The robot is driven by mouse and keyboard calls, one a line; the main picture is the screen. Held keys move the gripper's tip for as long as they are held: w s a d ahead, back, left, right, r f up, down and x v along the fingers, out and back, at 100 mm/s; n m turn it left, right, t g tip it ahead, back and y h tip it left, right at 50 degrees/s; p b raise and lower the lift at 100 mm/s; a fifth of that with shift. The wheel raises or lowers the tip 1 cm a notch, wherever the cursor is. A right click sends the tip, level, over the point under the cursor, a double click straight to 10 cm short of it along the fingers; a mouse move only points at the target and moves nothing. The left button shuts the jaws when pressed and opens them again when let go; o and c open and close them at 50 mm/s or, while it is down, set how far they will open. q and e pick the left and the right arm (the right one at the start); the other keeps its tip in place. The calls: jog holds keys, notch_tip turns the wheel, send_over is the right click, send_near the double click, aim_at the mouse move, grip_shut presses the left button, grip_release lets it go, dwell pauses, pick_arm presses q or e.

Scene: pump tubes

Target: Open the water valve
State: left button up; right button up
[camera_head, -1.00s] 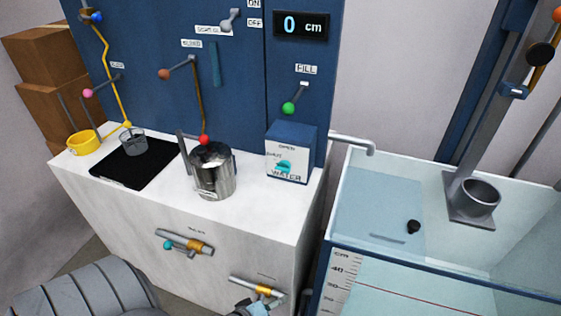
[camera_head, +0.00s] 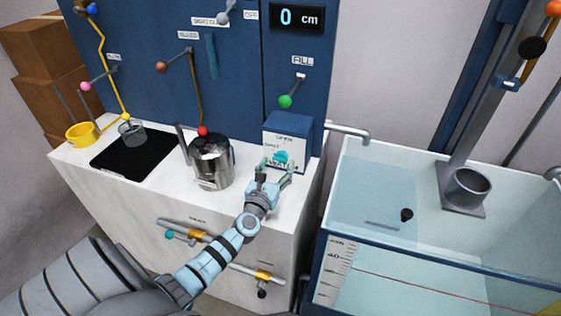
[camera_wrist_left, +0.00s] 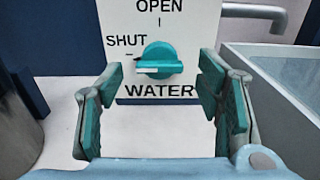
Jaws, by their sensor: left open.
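The water valve is a teal knob (camera_wrist_left: 159,60) on the white front of a blue box, with OPEN printed above it, SHUT to its left and WATER below. Its light pointer bar lies level, toward the SHUT mark. In the head view the knob (camera_head: 281,157) sits just beyond my left gripper (camera_head: 276,170). In the left wrist view my left gripper (camera_wrist_left: 163,105) is open, its teal-padded fingers spread to either side and below the knob, with nothing between them. I cannot see them touching the knob. My right gripper is not in view.
A metal jug (camera_head: 212,165) stands on the white counter left of my left gripper. A glass tank (camera_head: 337,215) stands to the right, with a grey spout (camera_head: 350,131) above its edge. A green-knobbed lever (camera_head: 286,101) is above the box. The display (camera_head: 297,18) reads 0 cm.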

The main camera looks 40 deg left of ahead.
aim_at(280, 158)
pick_arm(q)
jog(key=x, duration=0.3)
jog(key=shift+f+b, duration=0.25)
jog(key=shift+b, duration=0.1)
jog(key=shift+w+a+r, duration=0.15)
jog(key=shift+w+a, duration=0.05)
jog(key=shift+w, duration=0.2)
jog(key=c, duration=1.2)
